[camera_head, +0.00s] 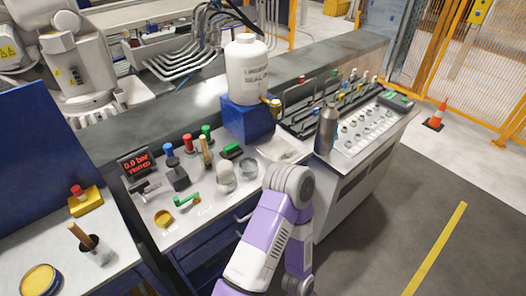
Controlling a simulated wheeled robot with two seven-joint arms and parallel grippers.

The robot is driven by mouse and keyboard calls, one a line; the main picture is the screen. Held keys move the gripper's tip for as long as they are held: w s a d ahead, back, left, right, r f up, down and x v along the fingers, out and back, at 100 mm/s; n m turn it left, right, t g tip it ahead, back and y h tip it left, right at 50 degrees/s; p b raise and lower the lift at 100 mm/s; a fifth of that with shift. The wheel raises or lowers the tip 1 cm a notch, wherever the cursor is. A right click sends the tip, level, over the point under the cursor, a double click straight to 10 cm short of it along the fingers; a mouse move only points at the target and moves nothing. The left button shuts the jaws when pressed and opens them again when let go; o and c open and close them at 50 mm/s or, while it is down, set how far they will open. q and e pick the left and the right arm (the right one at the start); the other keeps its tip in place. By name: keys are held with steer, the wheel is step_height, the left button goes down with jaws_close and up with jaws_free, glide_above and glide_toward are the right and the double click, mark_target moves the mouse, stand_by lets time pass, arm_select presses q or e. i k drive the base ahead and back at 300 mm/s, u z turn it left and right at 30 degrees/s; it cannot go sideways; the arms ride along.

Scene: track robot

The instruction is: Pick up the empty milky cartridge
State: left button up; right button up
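Two small pale, whitish cups or cartridges stand side by side on the grey bench top: a left one (226,175) and a right one (249,168). Either could be the milky cartridge; I cannot tell which is empty. A purple and grey arm of mine rises from the bottom middle and bends at a grey joint just right of and in front of these cups. No gripper fingers show on it. My other arm is outside the picture.
A white jug (247,70) stands on a blue block (246,118) behind the cups. A silver bottle (326,130) stands right. Colored-capped items (178,172), a red display (136,162) and a yellow dish (163,218) crowd the left. Open floor lies right, with an orange cone (435,116).

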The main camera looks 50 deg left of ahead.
mark_target(225, 169)
steer(key=i, duration=0.5)
steer(key=u, duration=2.75)
